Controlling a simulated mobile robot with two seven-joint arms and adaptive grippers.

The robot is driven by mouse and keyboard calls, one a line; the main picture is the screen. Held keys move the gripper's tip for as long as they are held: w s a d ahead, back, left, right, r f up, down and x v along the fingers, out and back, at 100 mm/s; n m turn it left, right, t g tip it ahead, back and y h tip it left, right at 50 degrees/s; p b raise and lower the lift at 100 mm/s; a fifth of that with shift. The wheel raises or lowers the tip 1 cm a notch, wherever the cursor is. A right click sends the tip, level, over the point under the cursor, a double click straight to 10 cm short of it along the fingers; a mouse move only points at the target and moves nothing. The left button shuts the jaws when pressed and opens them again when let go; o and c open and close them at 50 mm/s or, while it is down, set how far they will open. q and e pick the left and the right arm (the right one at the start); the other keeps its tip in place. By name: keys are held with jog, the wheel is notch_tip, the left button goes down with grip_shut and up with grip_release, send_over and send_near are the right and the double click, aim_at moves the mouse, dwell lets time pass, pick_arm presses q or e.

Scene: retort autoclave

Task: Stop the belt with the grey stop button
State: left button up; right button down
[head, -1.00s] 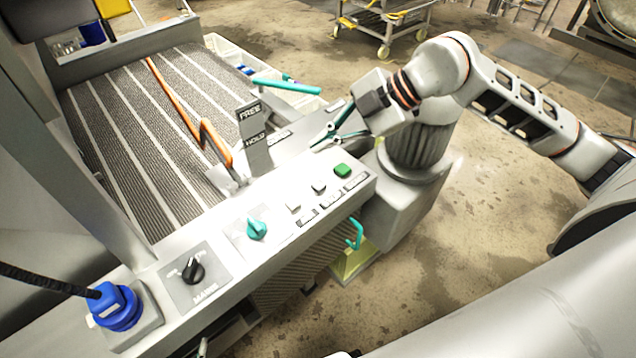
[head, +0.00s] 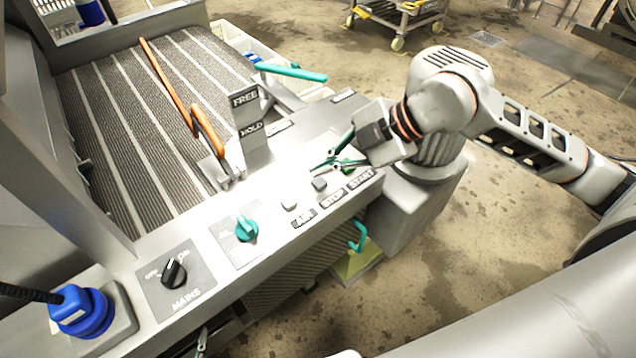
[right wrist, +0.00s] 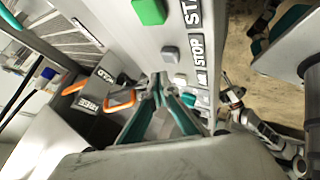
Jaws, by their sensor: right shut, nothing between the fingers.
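The grey stop button (head: 319,184) sits on the metal panel above its STOP label, between the green start button (head: 347,165) and the white air button (head: 289,206). It also shows in the right wrist view (right wrist: 170,54), just beyond my fingertips. My right gripper (head: 318,166) is shut and empty, over the panel close to the stop button on its belt side. I cannot tell whether the fingertips touch anything. The ribbed dark belt (head: 125,135) with pale stripes lies behind the panel. My left gripper is not in view.
An orange lever (head: 207,130) stands beside the FREE/HOLD plate (head: 247,115). The panel also carries a teal knob (head: 246,228), a black mains switch (head: 173,271) and a blue plug (head: 80,310). A teal handle (head: 359,237) hangs at the front.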

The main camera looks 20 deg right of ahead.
jog(key=shift+s+a+f, duration=0.1)
jog(key=shift+a+f, duration=0.05)
jog(key=shift+f, duration=0.25)
jog(key=shift+w+f, duration=0.1)
jog(key=shift+w, duration=0.1)
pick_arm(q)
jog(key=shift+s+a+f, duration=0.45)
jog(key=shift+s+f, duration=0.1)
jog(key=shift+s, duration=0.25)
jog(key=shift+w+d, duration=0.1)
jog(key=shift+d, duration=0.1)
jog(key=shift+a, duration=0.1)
pick_arm(e)
jog(key=shift+f, duration=0.35)
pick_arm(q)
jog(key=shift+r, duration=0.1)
